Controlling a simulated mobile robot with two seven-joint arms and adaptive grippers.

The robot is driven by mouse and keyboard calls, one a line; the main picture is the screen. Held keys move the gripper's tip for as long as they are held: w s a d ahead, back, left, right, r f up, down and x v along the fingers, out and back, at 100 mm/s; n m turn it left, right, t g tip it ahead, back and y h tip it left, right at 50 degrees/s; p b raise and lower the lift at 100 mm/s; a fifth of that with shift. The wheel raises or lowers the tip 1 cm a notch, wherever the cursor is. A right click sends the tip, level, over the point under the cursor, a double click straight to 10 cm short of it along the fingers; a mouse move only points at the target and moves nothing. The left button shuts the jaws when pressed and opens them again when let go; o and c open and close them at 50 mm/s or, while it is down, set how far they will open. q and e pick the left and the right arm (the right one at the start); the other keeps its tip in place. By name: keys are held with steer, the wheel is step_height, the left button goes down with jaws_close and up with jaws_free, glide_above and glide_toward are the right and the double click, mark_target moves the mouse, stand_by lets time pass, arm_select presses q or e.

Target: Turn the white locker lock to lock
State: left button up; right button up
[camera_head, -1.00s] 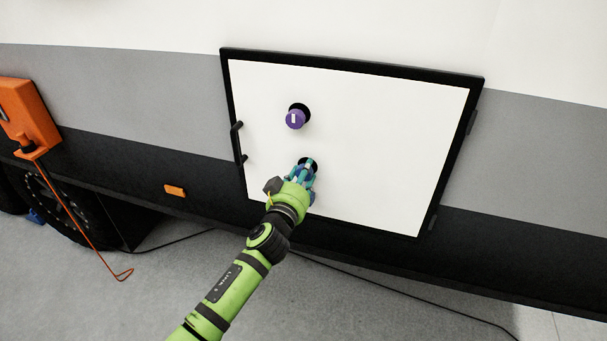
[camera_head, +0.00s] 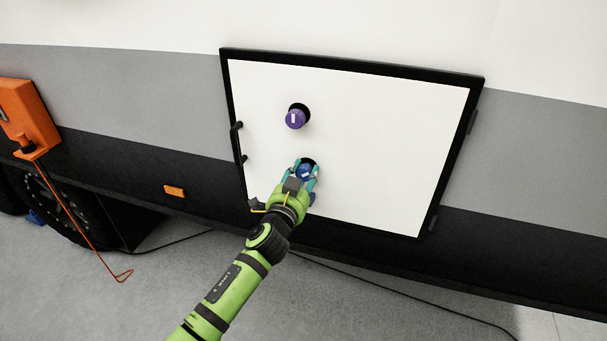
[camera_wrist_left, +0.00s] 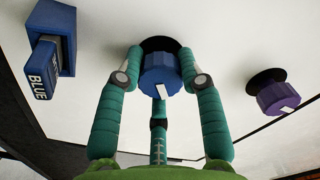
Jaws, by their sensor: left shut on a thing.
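The white locker door (camera_head: 385,140) has a black frame and two round knobs in dark round seats. The upper knob (camera_head: 295,119) is purple with a white mark; it also shows in the left wrist view (camera_wrist_left: 278,97). The lower knob (camera_head: 306,171) is blue; in the left wrist view (camera_wrist_left: 160,72) its white mark faces the palm. My left gripper (camera_head: 306,174) is shut on the blue knob, with green fingers (camera_wrist_left: 160,82) on both sides and one below. My right gripper is out of view.
A blue block labelled BLUE (camera_wrist_left: 51,60) sticks out from the door beside the blue knob in the left wrist view. A black handle (camera_head: 237,144) is at the door's left edge. An orange box (camera_head: 28,112) with a cable hangs far left.

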arm_select(q)
steer(key=m, duration=0.3)
steer(key=shift+a+f+m, duration=0.1)
steer(key=shift+f+m, duration=0.05)
steer(key=shift+m, duration=1.95)
steer(key=o, duration=1.2)
steer(key=shift+w, duration=0.1)
steer(key=shift+c, duration=0.2)
steer(key=shift+s+a, duration=0.15)
steer(key=shift+s, duration=0.55)
steer(key=v, duration=1)
steer(key=shift+s+a, duration=0.2)
steer(key=shift+s, duration=0.1)
